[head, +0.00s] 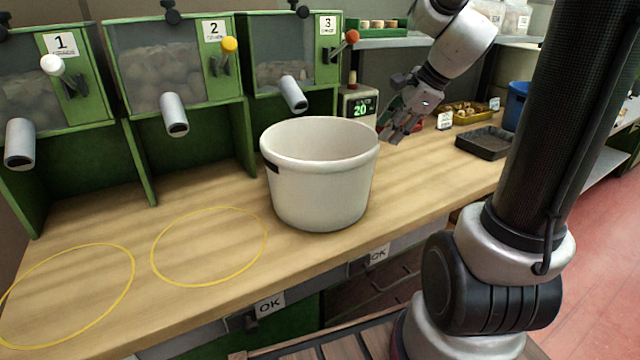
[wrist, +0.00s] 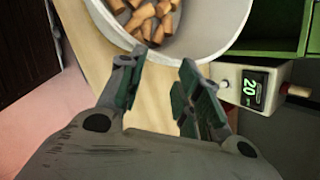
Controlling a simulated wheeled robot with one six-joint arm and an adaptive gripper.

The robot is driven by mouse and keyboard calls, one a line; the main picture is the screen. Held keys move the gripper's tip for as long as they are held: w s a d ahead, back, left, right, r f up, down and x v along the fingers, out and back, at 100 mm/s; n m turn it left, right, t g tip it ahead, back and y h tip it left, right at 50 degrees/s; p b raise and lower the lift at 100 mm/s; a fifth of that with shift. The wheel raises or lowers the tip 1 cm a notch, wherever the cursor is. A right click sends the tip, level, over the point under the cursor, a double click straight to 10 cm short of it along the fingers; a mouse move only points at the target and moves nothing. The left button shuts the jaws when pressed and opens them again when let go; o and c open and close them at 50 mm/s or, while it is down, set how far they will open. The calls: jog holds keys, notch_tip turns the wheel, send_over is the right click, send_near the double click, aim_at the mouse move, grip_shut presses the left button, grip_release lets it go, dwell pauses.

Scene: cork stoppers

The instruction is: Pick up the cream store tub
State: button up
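The cream tub (head: 318,185) stands upright on the wooden bench below dispenser 3. It is wide and round, with a thick rim and a dark handle slot on its left side. In the wrist view the tub (wrist: 231,25) is at the top, with several cork stoppers (wrist: 148,16) inside. My gripper (head: 388,138) is to the right of the tub, near its rim in the head view. In the wrist view my gripper (wrist: 160,75) has its fingers apart with nothing between them. The tub's rim lies just beyond the fingertips.
A counter display (head: 361,107) reading 20 stands behind the tub, close to my gripper. Green dispensers (head: 180,70) line the back. A dark tray (head: 484,143) and a yellow tray (head: 468,114) are to the right. The bench with yellow rings (head: 210,247) is clear at left.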

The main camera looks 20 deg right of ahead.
aim_at(361, 127)
jog(key=w+m, duration=0.3)
jog(key=w+a+f+m+t, duration=0.1)
jog(key=w+m, duration=0.2)
jog(key=w+a+f+m+t, duration=0.1)
jog(key=w+m, duration=0.1)
jog(key=m, duration=0.2)
jog(key=shift+w+f, duration=0.15)
jog(key=shift+w, duration=0.25)
jog(key=x, duration=0.5)
jog(key=shift+w+d, duration=0.25)
jog(key=shift+w, duration=0.1)
grip_shut()
